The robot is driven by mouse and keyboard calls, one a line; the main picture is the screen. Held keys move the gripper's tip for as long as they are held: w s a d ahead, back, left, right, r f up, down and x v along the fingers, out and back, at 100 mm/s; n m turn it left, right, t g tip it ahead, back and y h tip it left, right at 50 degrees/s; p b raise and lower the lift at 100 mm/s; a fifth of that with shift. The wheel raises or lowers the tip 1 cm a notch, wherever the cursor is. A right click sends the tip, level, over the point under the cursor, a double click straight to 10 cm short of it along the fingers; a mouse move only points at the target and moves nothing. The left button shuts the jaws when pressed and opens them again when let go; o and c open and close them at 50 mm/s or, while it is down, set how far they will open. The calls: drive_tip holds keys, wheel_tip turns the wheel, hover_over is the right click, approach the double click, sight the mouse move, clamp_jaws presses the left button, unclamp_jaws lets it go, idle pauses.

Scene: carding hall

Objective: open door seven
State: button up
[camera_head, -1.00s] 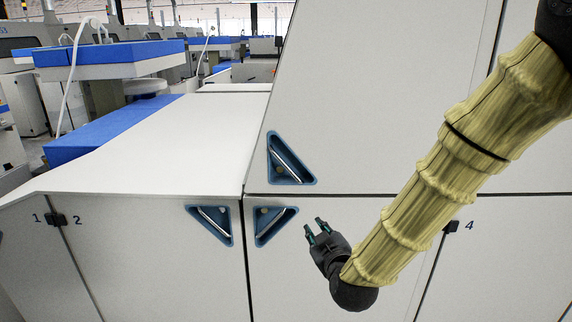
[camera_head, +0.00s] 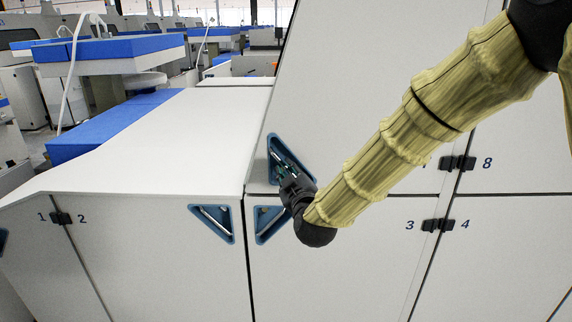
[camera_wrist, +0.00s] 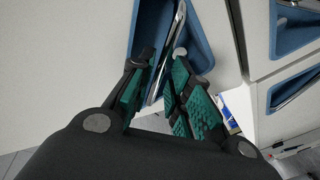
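Door seven (camera_head: 375,85) is the large grey-white upper panel, closed. Most of its number, beside the 8 at the right, is hidden by my arm. Its handle is a blue triangular recess (camera_head: 272,146) with a slanted metal bar at the panel's lower left corner. My gripper (camera_head: 284,168) is at this recess and covers its lower right part. In the wrist view the blue recess (camera_wrist: 150,22) and the silver bar (camera_wrist: 178,25) lie ahead. My gripper's green-padded fingers (camera_wrist: 163,58) are apart, with the bar running between them. I cannot tell whether either finger touches it.
Below are two more triangular handles, on door two (camera_head: 212,222) and door three (camera_head: 268,222), the latter close under my gripper. Black latches (camera_head: 457,163) sit between doors at the right. A flat white cover (camera_head: 170,140) extends left, with blue-topped machines behind.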

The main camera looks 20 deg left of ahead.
drive_tip(key=shift+p+x, duration=0.3)
drive_tip(key=shift+x, duration=1.15)
drive_tip(key=shift+c, duration=0.3)
clamp_jaws()
